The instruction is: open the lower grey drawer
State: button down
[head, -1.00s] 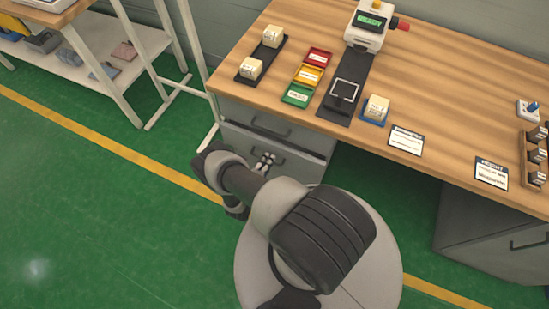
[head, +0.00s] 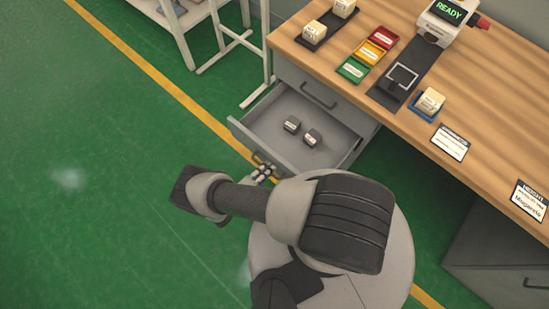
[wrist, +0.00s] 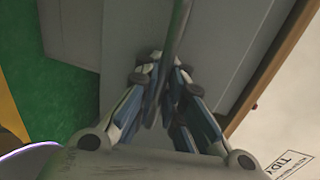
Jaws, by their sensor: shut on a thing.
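The lower grey drawer (head: 345,150) is pulled well out of the cabinet under the wooden workbench. Its inside shows in the head view, with two small dark blocks with light tops, one (head: 292,124) beside the other (head: 312,138). My gripper (head: 263,172) is at the drawer's front panel, shut on the dark drawer handle (head: 262,162). In the wrist view the fingers (wrist: 165,85) close around the bar-like handle (wrist: 180,35) in front of the grey panel. The exact finger contact is partly hidden.
The upper grey drawer (head: 305,85) is shut above it. The workbench (head: 480,110) carries red, yellow and green trays (head: 369,54), pale cubes and a device reading READY (head: 449,18). Green floor (head: 90,190) lies open to the left. A white frame (head: 240,50) stands behind.

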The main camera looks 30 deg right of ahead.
jog(key=shift+v, duration=1)
jog(key=c, duration=2)
grip_release()
jog(key=shift+f, duration=0.1)
jog(key=v, duration=1.2)
jog(key=shift+f, duration=0.1)
